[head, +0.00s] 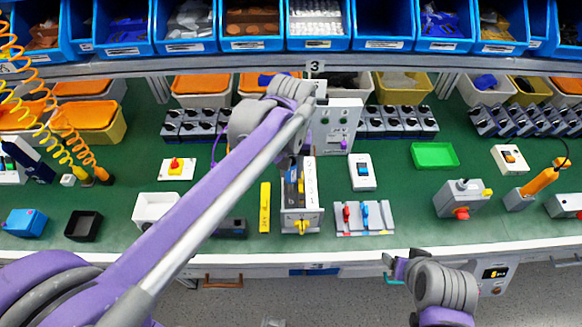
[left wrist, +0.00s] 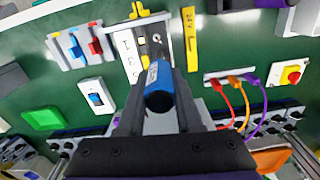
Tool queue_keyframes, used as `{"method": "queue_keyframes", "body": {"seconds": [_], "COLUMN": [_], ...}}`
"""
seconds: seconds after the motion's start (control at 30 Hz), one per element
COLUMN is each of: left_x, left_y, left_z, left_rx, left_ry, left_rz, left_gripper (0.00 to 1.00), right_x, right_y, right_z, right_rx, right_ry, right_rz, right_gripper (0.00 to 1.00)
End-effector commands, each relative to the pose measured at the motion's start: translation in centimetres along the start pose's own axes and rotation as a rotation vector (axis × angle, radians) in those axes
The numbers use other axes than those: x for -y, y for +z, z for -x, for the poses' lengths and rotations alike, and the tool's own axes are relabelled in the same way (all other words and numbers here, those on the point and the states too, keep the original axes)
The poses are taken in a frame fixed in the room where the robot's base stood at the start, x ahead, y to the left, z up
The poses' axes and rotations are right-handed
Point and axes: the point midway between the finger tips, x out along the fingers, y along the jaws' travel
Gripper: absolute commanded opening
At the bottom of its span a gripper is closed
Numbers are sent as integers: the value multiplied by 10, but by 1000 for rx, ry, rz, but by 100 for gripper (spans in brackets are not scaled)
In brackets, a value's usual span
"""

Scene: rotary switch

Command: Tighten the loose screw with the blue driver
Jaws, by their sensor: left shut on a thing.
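The blue driver (left wrist: 160,88) shows its round handle end in the left wrist view, between the two dark fingers of my left gripper (left wrist: 158,105). The gripper is shut on it. Past the driver lies a light grey unit (left wrist: 130,62) with a black and yellow inner part and a yellow knob (left wrist: 138,10). In the head view this unit (head: 312,183) stands near the front middle of the bench, below my left wrist. I cannot make out the driver's tip or the loose screw. My right gripper (head: 394,268) is at the bench's front edge; its jaws are unclear.
A grey block with red and blue upright pieces (head: 365,230) stands right of the unit. A yellow bar (head: 265,207) lies to its left. A white rocker switch (head: 362,172) and green tray (head: 434,156) lie behind right. Green bench surface is free around (head: 410,190).

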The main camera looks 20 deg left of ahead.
Motion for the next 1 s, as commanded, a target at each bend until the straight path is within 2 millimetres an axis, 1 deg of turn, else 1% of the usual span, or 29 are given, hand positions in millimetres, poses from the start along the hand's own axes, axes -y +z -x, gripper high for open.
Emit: {"method": "queue_keyframes", "body": {"seconds": [0.1,0.2,0.3,0.4,0.63,0.7,0.77,1.0], "left_x": [0,-1,-1,-1,-1,-1,-1,-1], "left_y": [0,0,0,0,0,0,0,1], "left_z": [-1,-1,-2,-2,-2,-2,-2,-2], "left_rx": [0,0,0,0,0,0,0,0], "left_ry": [0,0,0,0,0,0,0,0], "left_rz": [-185,-320,-402,-429,-432,-469,-538,-915], "left_gripper": [0,0,0,0,0,0,0,0], "right_x": [0,0,0,0,0,0,0,0], "right_y": [0,0,0,0,0,0,0,0], "right_z": [0,0,0,0,0,0,0,0], "right_rx": [0,0,0,0,0,0,0,0], "right_ry": [0,0,0,0,0,0,0,0], "right_rz": [0,0,0,0,0,0,0,0], "right_gripper": [74,74,74,74,74,74,74,74]}}
